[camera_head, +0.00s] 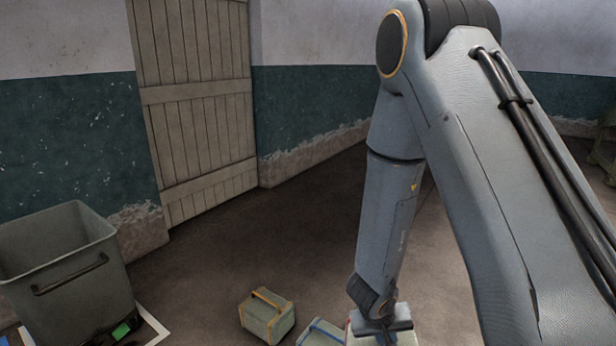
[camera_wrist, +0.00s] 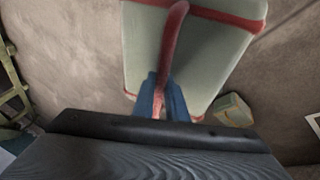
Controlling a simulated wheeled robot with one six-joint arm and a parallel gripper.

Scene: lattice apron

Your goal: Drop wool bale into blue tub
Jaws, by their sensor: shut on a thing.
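A pale green bale with red straps and a red handle (camera_wrist: 215,62) fills the top middle of the wrist view. My gripper (camera_wrist: 160,92) has its blue fingers shut on the red handle. In the head view my gripper (camera_head: 380,322) is low at the bottom edge, and only a little of the red-trimmed bale (camera_head: 407,338) shows beneath it. Whether the bale touches the floor I cannot tell. A grey-green tub (camera_head: 70,275) with a dark handle and a green patch stands at the left, its inside largely hidden. I see no tub that is clearly blue.
A pale bale with a yellow strap (camera_head: 262,318) lies on the floor left of my gripper. A blue-trimmed one (camera_head: 322,334) sits between them. White floor markings (camera_head: 155,325) edge the tub. A wooden door (camera_head: 200,110) is behind, with clear floor before it.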

